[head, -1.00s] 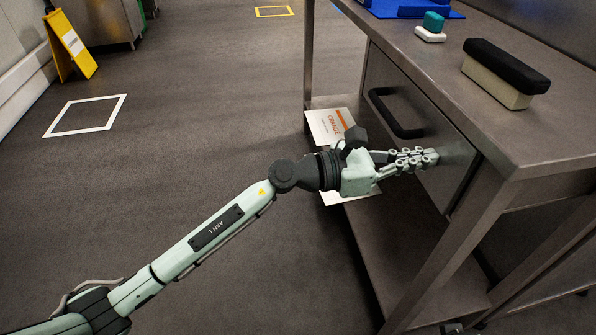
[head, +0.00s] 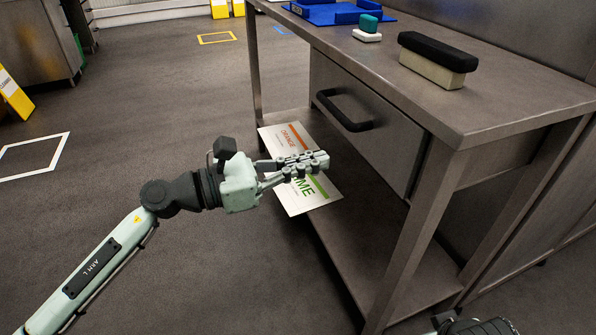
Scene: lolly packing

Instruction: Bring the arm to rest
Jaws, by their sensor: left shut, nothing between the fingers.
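My left arm comes in from the lower left, pale green with dark joints. Its left gripper (head: 318,161) is shut and empty. It hangs in the air in front of the metal bench, left of and below the drawer handle (head: 342,109). The fingers cover part of a white card with orange and green print (head: 284,140), which lies around the bench's lower shelf. A dark part of my right arm shows at the bottom right edge; its fingers are out of view.
The bench top (head: 500,105) carries a black-topped cream block (head: 437,60), a small white and teal block (head: 368,29) and a blue tray (head: 335,12). The drawer (head: 375,125) looks closed. Open grey floor (head: 170,100) lies to the left.

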